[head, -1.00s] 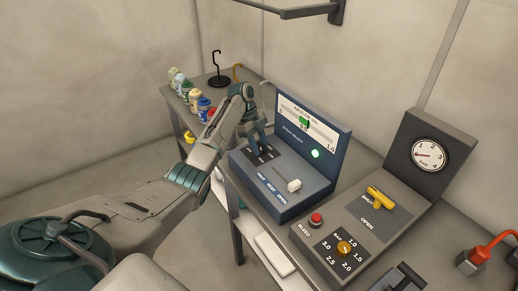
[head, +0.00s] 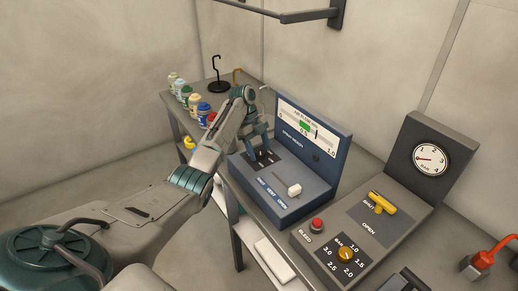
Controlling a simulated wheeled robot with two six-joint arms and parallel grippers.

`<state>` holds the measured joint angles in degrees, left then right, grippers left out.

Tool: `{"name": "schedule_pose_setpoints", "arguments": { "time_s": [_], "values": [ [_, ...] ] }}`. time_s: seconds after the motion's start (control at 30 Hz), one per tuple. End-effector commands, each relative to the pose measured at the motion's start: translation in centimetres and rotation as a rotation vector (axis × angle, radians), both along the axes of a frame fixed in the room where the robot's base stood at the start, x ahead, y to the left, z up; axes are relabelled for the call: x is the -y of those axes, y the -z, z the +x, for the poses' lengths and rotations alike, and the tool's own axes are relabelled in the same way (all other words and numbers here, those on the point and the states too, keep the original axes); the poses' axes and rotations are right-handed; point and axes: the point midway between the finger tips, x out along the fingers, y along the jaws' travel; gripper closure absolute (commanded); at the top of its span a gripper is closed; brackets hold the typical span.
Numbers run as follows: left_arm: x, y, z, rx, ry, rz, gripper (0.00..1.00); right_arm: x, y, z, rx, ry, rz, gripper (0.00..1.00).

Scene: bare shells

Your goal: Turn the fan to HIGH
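The blue control console (head: 318,152) stands on the bench, with an airflow gauge (head: 305,127) on its upright back. The gauge shows a green band and a dark pointer just right of it. A lamp (head: 317,158) below the gauge is dark. A white slider knob (head: 294,190) sits at the right end of its slot on the console top. Small labels on the front edge are too small to read surely. My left gripper (head: 262,148) points down at a black marked plate (head: 266,159) on the console's left. Its fingers hide whatever control is there. My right gripper is out of view.
A grey panel to the right carries a red bleed button (head: 317,224), a yellow valve handle (head: 382,202), a yellow dial (head: 345,254) and a pressure gauge (head: 431,159). Several bottles (head: 189,99) and a black hook stand (head: 218,82) are on the left bench.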

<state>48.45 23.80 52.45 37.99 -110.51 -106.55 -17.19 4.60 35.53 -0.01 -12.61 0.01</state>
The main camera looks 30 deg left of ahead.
Motion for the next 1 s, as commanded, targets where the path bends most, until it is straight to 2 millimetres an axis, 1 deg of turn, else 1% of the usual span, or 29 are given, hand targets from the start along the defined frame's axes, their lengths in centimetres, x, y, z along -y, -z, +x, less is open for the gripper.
{"name": "schedule_pose_setpoints", "arguments": {
  "time_s": [0.27,0.37,0.43,0.47,0.5,0.57,0.6,0.7,0.83,1.0],
  "values": [
    [-0.1,-0.2,0.0,0.0,0.0,-0.001,0.41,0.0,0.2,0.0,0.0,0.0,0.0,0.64],
    [-0.5,-1.1,0.1,0.001,0.0,0.0,0.41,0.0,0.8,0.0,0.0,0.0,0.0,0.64],
    [-1.0,-2.2,0.2,0.003,-0.001,0.0,0.41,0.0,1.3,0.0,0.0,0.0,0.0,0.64],
    [-1.3,-3.1,0.2,0.004,-0.002,-0.001,0.41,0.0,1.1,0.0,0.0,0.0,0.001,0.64],
    [-1.6,-4.2,0.3,0.002,-0.002,0.0,0.41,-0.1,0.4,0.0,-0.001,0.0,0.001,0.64],
    [-2.1,-5.5,0.3,0.001,-0.002,-0.001,0.41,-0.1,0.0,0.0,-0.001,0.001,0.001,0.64],
    [-2.4,-6.4,0.4,-0.001,-0.001,-0.001,0.41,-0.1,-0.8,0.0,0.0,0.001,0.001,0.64],
    [-3.0,-7.9,0.4,-0.002,-0.001,-0.001,0.41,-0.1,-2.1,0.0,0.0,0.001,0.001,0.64],
    [-3.7,-9.3,0.5,0.0,-0.001,0.0,0.41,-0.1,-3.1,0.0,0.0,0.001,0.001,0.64],
    [-4.1,-9.9,0.6,-0.001,-0.001,-0.001,0.41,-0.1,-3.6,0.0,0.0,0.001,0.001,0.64]
  ]
}}
